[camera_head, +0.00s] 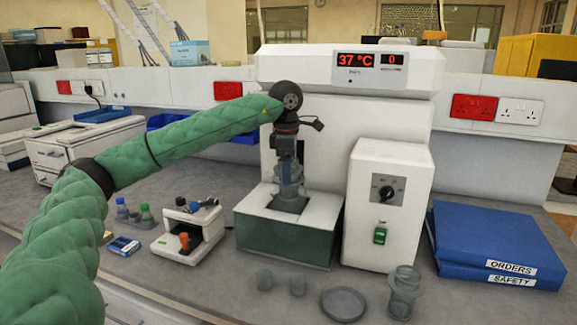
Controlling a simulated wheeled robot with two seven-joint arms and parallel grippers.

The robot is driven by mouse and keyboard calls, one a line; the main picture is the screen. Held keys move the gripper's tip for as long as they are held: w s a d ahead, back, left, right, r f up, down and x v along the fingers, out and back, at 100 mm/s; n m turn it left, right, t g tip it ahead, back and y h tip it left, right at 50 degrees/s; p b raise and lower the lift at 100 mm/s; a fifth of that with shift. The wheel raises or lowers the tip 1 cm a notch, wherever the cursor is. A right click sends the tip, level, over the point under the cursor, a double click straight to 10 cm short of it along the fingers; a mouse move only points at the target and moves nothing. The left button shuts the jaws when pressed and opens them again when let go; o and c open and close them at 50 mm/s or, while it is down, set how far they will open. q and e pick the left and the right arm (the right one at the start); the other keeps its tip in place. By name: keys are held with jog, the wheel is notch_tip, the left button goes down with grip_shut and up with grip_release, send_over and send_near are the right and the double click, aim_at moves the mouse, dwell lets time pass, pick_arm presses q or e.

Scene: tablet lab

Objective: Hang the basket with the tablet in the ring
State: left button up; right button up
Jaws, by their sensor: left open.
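A grey, see-through basket-like vessel (290,184) stands upright at the opening of the white-topped bath (318,212), in front of the white tester (345,120). My left gripper (288,158) points down directly above it and is open, its fingers close to the vessel's top. I cannot tell whether they touch it. The ring cannot be made out behind the gripper and vessel. No tablet can be made out. The tester's display (369,60) reads 37 °C and 0. My right gripper is not in view.
A control box (388,205) with a dial and green switch stands right of the bath. Small cups (297,283), a round dish (343,304) and a clear vessel (404,292) stand in front. Blue binders (490,240) lie right; a small device (188,235) and bottles stand left.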

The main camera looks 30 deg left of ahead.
pick_arm(q)
jog(key=shift+o, duration=0.8)
jog(key=shift+b, duration=0.5)
notch_tip(320, 180, up, 8)
jog(key=shift+s, duration=0.2)
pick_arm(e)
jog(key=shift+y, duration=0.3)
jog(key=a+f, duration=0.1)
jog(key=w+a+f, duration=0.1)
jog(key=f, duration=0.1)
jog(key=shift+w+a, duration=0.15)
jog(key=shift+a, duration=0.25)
pick_arm(q)
jog(key=shift+f, duration=0.15)
